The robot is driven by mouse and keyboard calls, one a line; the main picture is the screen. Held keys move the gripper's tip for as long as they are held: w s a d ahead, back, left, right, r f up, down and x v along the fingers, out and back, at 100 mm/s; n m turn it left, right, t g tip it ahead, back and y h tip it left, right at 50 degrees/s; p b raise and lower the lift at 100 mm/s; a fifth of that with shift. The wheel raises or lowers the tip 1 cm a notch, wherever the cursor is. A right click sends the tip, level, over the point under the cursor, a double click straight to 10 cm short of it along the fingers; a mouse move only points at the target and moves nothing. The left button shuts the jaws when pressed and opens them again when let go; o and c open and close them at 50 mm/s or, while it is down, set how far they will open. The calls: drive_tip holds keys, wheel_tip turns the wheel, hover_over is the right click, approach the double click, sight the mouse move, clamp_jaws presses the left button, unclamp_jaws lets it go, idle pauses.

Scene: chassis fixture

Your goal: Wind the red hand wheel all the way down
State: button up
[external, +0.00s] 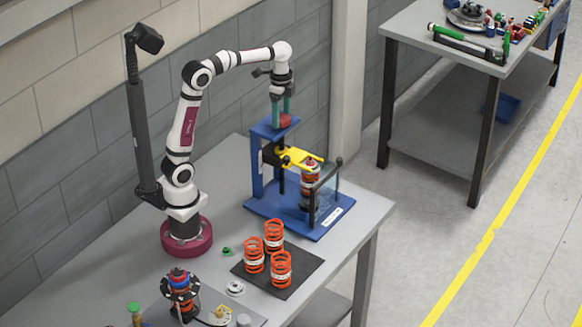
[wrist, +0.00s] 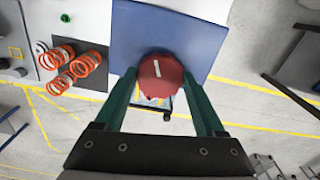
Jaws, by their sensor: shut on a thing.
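The red hand wheel (external: 285,121) sits on top of the blue press frame (external: 258,180). In the wrist view the wheel (wrist: 161,76) shows from above, with a white mark on its face. My gripper (external: 282,112) points straight down over the frame. Its green fingers (wrist: 164,88) stand on both sides of the wheel and are shut on it. Below, a yellow arm (external: 292,157) of the press reaches over a spring unit with an orange-red coil (external: 311,182), which stands on the blue base behind a clear guard (external: 327,192). Whether the yellow arm touches the unit's top I cannot tell.
Three orange springs (external: 273,236) stand on a black mat (external: 300,266) in front of the press. Another spring unit (external: 180,290) and small parts lie at the table's near end. A second table (external: 420,60) stands apart at the back right.

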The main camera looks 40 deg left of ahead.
drive_tip(key=m, duration=0.5)
drive_tip(key=shift+m, duration=0.4)
drive_tip(key=m, duration=0.5)
drive_tip(key=shift+m, duration=0.3)
drive_tip(key=m, duration=0.5)
drive_tip(key=shift+m, duration=0.4)
drive_tip(key=m, duration=0.4)
drive_tip(key=o, duration=1.3)
